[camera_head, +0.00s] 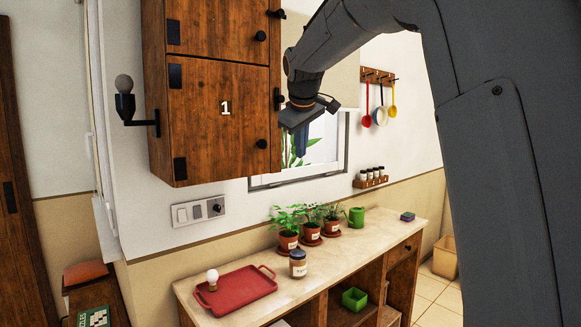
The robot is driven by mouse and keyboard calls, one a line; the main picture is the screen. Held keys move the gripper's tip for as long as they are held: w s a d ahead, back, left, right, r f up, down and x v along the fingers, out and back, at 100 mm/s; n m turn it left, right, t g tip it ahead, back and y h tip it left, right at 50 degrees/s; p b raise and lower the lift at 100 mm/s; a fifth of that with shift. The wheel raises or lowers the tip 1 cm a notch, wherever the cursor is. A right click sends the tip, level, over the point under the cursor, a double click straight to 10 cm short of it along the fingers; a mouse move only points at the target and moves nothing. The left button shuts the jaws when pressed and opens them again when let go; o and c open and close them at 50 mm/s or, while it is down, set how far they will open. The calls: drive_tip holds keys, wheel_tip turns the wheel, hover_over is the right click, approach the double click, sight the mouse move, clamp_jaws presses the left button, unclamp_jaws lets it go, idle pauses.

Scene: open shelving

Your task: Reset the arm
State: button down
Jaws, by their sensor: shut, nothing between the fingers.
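My arm reaches in from the upper right and bends down in front of the window. My gripper (300,143) hangs at its end, pointing down, with its fingers together and nothing held. It is in the air to the right of the wooden wall cabinet (215,118) marked 1, and well above the counter. The fingers look small and dark against the window behind them.
Below is a counter (335,258) with a red tray (238,293) and a light bulb (212,277) on it, a jar (298,264), potted plants (310,228) and a green mug (356,217). A wall lamp (126,103) sits left of the cabinet. A green bin (354,299) is below.

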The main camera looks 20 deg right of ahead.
drive_tip(key=s+a+f+m+g+y+b, duration=0.1)
drive_tip(key=s+a+f+m+g, duration=0.1)
drive_tip(key=s+f, duration=1.5)
drive_tip(key=s+a+f+m+g+b, duration=0.2)
drive_tip(key=s+f+m+g, duration=0.1)
drive_tip(key=s+f, duration=1.4)
wheel_tip(320, 180, down, 6)
drive_tip(key=shift+s+a+f+m+g+y, duration=0.25)
drive_tip(key=shift+s+a+m+g+y, duration=0.15)
drive_tip(key=shift+m, duration=0.2)
